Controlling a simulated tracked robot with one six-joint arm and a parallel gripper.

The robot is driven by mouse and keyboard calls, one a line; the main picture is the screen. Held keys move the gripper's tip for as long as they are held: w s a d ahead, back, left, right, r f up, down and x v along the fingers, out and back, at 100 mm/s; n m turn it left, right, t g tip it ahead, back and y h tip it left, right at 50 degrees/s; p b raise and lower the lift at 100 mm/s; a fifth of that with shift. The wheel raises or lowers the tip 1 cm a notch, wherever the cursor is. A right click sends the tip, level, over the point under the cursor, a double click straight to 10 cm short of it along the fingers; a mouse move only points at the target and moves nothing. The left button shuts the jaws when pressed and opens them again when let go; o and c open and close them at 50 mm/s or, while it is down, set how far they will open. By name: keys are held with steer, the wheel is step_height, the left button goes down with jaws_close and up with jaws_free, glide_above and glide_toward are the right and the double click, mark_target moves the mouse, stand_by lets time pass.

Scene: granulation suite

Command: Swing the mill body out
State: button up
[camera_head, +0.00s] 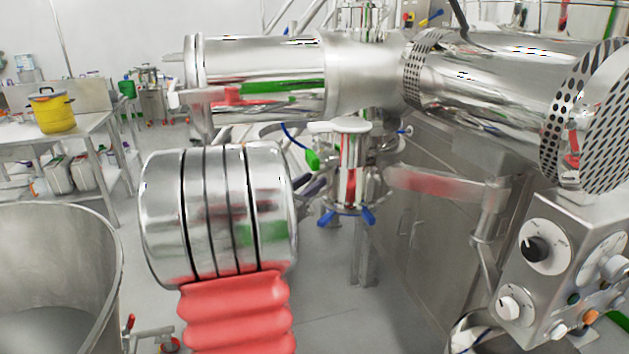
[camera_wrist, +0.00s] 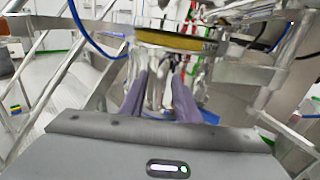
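I take the mill body (camera_head: 350,180) to be the shiny upright metal assembly in the middle of the head view, with a pale flange on top and blue handles (camera_head: 345,217) at its foot. Its upper part is partly hidden. My gripper (camera_head: 314,184) shows as dark purple fingers just left of it, partly hidden behind a banded shiny cylinder. In the wrist view my gripper (camera_wrist: 160,75) has its two fingers apart, with shiny metal parts seen through the gap. A metal rim with a yellow band (camera_wrist: 178,41) lies just beyond the tips. I cannot tell whether the fingers touch anything.
A steel cabinet (camera_head: 425,235) stands right of the mill, and a control box with knobs (camera_head: 560,270) is at lower right. A large steel vessel (camera_head: 105,275) is at lower left. A table with a yellow pot (camera_head: 53,112) stands behind. Blue hoses (camera_wrist: 90,38) run near my gripper.

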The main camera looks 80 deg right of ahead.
steer(key=shift+x, duration=1)
steer(key=c, duration=0.7)
steer(key=shift+r, duration=0.1)
jaws_close()
steer(key=shift+r, duration=0.1)
